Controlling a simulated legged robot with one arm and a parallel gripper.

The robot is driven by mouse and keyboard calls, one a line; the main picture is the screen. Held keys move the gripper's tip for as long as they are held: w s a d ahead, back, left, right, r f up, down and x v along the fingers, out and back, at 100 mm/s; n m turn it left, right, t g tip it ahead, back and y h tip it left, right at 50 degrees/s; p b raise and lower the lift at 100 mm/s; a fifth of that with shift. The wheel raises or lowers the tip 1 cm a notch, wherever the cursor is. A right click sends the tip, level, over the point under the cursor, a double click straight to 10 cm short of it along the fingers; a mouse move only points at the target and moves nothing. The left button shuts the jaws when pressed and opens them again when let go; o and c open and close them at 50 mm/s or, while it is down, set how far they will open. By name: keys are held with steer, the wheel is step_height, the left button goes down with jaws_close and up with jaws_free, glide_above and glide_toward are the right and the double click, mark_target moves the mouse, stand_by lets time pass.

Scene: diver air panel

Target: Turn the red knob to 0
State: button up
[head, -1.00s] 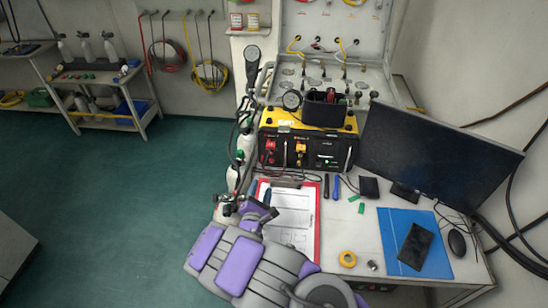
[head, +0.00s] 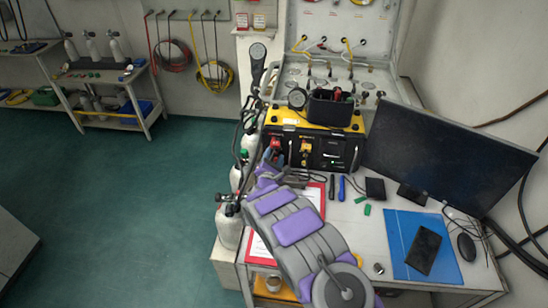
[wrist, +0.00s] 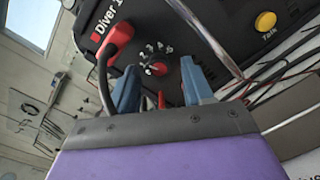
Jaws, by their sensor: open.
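The red knob (wrist: 158,68) shows in the wrist view on the black panel face. It is small and round, with a printed scale of numbers around its upper side. I cannot tell which number it points to. My gripper (wrist: 160,66) is open, with one blue-grey finger to the left of the knob and one to the right. The knob appears between the fingertips; I see no contact. In the head view, my gripper (head: 267,168) is at the left front of the yellow and black air panel (head: 318,117), and the arm hides the knob.
A red plug (wrist: 118,36) with a black cable sits left of the knob. A yellow button (wrist: 265,21) is at the upper right, and a metal bar (wrist: 205,38) crosses nearby. A monitor (head: 445,160) stands right of the panel. Gas cylinders (head: 229,222) stand left of the table.

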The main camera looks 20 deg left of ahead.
steer(key=shift+w+r, duration=0.1)
steer(key=shift+w, duration=0.2)
steer(key=shift+c, duration=0.3)
jaws_close()
